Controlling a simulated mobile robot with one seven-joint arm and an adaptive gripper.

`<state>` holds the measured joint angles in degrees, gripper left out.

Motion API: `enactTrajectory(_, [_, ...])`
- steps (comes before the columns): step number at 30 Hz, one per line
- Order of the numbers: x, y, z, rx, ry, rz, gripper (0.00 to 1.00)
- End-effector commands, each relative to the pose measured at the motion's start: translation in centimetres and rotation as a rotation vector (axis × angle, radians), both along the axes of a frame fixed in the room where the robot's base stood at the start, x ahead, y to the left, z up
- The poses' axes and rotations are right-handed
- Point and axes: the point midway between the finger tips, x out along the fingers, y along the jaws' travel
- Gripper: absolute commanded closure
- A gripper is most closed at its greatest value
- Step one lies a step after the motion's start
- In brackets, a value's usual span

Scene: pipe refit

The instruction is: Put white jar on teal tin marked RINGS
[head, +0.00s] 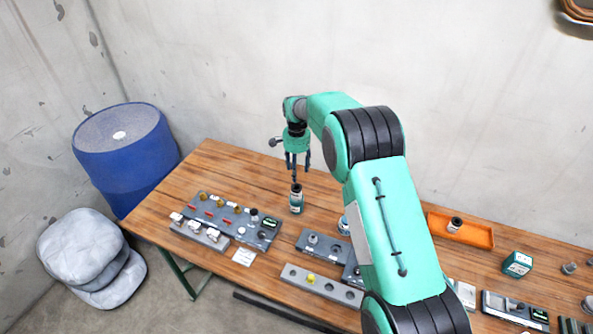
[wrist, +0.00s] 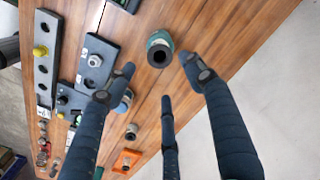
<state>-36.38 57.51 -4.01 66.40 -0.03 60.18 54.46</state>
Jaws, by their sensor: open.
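A teal cylinder with a dark, ring-like top (head: 297,203) stands upright on the bench; in the wrist view it shows from above (wrist: 153,38). I cannot read a RINGS mark on it. A small whitish and blue round thing (head: 343,226), perhaps the white jar, stands to its right, partly behind my arm. In the wrist view a finger partly covers it (wrist: 124,104). My gripper (head: 298,174) points down, open and empty, just above the teal cylinder. A teal block-like container (head: 517,264) with an unreadable label stands at the right.
A grey fixture (head: 225,215) with red handles and brass fittings lies at the left. Grey plates (head: 320,283) with holes lie in front. An orange tray (head: 478,233) holds a dark fitting (head: 455,224). The bench's back left is clear; a concrete wall stands behind.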

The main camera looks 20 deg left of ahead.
Motion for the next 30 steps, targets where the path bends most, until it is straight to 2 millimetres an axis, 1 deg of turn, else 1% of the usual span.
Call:
enactTrajectory(16, [0.0,0.0,0.0,0.0,0.0,0.0,0.46])
enactTrajectory(20, [0.1,-0.4,0.7,0.003,-0.004,0.001,0.46])
enactTrajectory(23, [0.3,-1.2,1.9,0.006,-0.008,0.004,0.46])
enactTrajectory(26, [0.5,-2.4,3.8,0.012,-0.018,0.009,0.46])
enactTrajectory(29, [0.7,-4.3,6.4,0.019,-0.029,0.017,0.46])
enactTrajectory(30, [0.7,-5.2,7.6,0.022,-0.035,0.02,0.46])
